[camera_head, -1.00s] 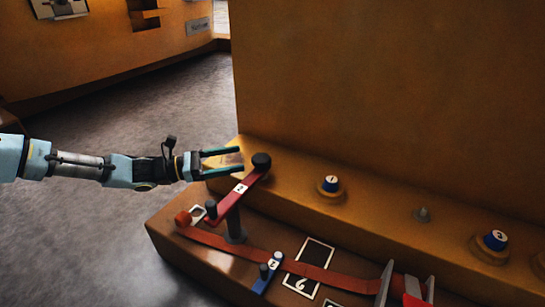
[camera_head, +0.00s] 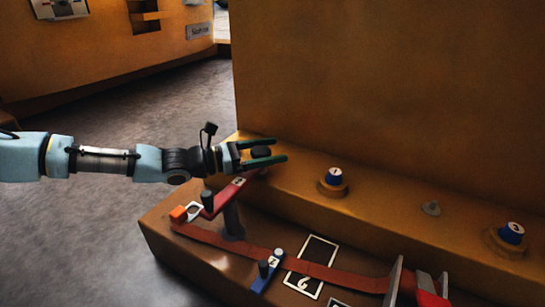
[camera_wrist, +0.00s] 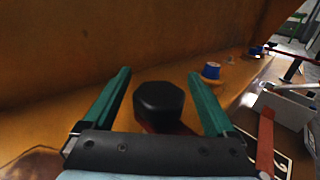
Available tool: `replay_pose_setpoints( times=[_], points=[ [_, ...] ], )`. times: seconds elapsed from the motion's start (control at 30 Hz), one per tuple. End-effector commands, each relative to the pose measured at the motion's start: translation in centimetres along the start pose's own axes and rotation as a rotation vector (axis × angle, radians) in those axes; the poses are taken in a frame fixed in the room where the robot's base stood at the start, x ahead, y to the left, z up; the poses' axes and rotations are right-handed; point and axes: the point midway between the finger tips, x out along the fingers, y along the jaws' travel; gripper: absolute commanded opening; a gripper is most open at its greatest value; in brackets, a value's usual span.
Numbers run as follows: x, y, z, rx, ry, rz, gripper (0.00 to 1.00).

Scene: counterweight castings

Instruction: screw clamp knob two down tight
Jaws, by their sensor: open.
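A black, faceted clamp knob (camera_head: 261,152) stands at the upper end of a red clamp bar (camera_head: 222,197) that carries a small white number label. My gripper (camera_head: 281,149) is open, with one green finger on each side of this knob. In the wrist view the knob (camera_wrist: 160,102) sits between the two fingers, with a visible gap on both sides. The fingertips (camera_wrist: 159,73) reach past it. The knob's underside and its thread are hidden.
Blue numbered caps stand on the ledge to the right, one near (camera_head: 334,176) and one farther (camera_head: 512,233), with a grey cone (camera_head: 431,208) between them. A high brown wall rises behind. A blue clamp (camera_head: 265,275) and red strap (camera_head: 320,272) lie lower.

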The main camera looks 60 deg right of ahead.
Motion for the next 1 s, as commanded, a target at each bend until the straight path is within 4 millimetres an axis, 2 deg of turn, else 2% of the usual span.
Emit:
replay_pose_setpoints(
  times=[0.13, 0.4, 1.0],
  points=[
    [0.66, 0.03, 0.01, 0.0, -0.001, 0.001, 0.91],
    [0.71, 0.02, 0.1, 0.0, -0.001, 0.0, 0.89],
    [0.68, -0.01, 0.07, 0.0, -0.001, 0.0, 0.21]
  ],
)
